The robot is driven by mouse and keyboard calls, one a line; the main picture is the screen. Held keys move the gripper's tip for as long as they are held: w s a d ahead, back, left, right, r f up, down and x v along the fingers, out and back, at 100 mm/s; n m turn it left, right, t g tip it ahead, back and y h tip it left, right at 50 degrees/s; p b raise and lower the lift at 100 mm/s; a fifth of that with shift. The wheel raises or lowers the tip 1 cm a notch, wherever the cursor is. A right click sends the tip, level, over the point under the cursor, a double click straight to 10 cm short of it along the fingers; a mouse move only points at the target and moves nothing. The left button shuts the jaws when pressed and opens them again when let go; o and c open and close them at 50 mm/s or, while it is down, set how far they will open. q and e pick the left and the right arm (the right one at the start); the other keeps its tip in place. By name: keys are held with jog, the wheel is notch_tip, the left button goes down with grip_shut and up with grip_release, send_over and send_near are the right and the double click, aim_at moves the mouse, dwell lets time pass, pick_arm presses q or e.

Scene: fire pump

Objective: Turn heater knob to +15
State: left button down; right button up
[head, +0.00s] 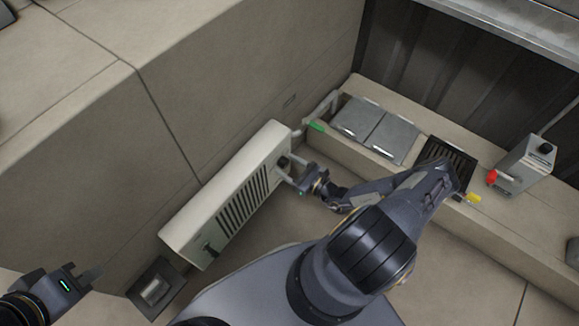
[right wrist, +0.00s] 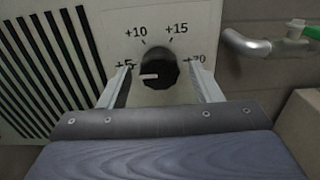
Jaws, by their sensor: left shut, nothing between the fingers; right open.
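The heater (head: 190,222) is a long pale box with a dark slotted grille, against the beige wall in the head view. Its black round heater knob (head: 284,162) is at the far end; it is close up in the right wrist view (right wrist: 160,67). The white pointer mark is at the knob's left, near the +5 label. Labels +10, +15 and +20 run around it. My right gripper (head: 289,173) is open, its fingers on either side of the knob; contact cannot be told. My left gripper (head: 90,275) is shut and empty at lower left, away from the knob.
A pipe with a green valve handle (head: 316,127) is beside the heater's far end. A ledge with grey lids (head: 391,138) and a dark grate runs right. A grey box with a red knob (head: 492,177) stands on it. A floor box (head: 155,290) lies near the heater's near end.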

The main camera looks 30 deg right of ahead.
jog(key=shift+c, duration=0.5)
jog(key=c, duration=0.9)
